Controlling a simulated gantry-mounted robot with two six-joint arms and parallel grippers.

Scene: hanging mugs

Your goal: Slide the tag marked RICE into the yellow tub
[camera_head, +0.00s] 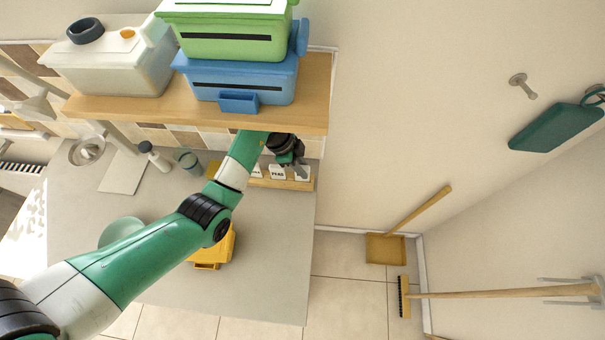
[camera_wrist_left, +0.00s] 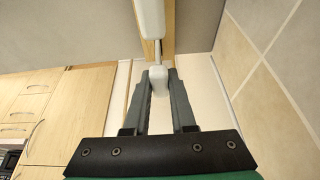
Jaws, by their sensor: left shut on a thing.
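The yellow tub (camera_head: 217,250) stands on the grey counter, partly hidden behind my left arm. White tags stand along a wooden rack at the counter's back right; one tag (camera_head: 278,173) bears small dark letters, and another tag (camera_head: 303,174) is at the right end. I cannot make out RICE on any. My left gripper (camera_head: 299,170) is at the rack's right end, beside the end tag. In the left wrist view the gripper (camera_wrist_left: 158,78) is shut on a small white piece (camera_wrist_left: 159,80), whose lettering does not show. My right gripper is not in view.
A wooden shelf (camera_head: 318,95) overhangs the rack, holding green (camera_head: 235,40) and blue (camera_head: 275,82) boxes and a cream container (camera_head: 110,65). A grey-green cup (camera_head: 188,160) and a bottle (camera_head: 153,157) stand left of the arm. The counter's right front is clear.

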